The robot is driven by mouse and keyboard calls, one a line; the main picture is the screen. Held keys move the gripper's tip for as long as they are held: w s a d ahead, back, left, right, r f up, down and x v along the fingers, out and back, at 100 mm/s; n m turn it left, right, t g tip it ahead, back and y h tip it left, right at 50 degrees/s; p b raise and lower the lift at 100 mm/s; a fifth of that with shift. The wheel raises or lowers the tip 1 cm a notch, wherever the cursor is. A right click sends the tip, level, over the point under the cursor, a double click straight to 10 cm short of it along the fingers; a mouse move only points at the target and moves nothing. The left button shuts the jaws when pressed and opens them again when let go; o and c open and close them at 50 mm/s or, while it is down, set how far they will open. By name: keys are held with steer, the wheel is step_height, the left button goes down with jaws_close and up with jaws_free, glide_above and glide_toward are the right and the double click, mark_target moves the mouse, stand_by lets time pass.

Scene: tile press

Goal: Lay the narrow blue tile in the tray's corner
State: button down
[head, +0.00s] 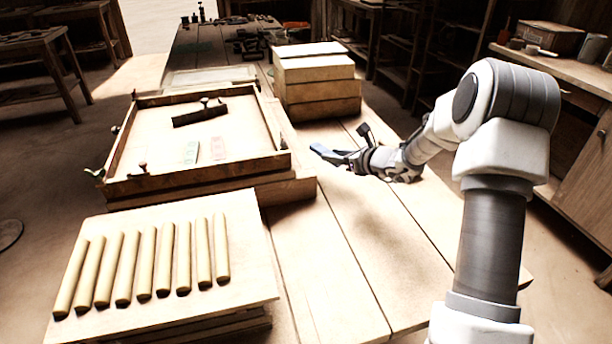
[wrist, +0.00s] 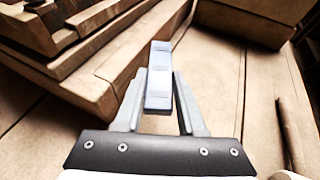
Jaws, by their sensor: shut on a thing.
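My gripper (wrist: 159,92) is shut on the narrow blue tile (wrist: 158,60), which sticks out past the fingertips in the wrist view. In the head view the blue tile (head: 326,153) shows at the end of my gripper (head: 345,158), just right of the tray. The tray (head: 240,165) is a wooden frame with raised walls on a thick base. A dark bar (head: 200,115) lies across its far part. A green-marked piece (head: 191,152) and a red-marked piece (head: 217,148) lie on its floor. The tile is outside the tray, over the table.
A stack of wooden blocks (head: 318,97) stands behind the gripper, at the tray's far right. A board (head: 150,312) with several pale rods (head: 164,258) lies in front of the tray. The table (head: 345,270) is clear at the near right.

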mark_target(333, 184)
step_height(333, 184, down, 8)
steer(key=shift+r+b, duration=0.25)
steer(key=shift+b, duration=0.7)
steer(key=shift+f, duration=0.2)
steer(key=c, duration=0.5)
jaws_free()
steer(key=shift+s, duration=0.1)
steer(key=shift+r, duration=0.1)
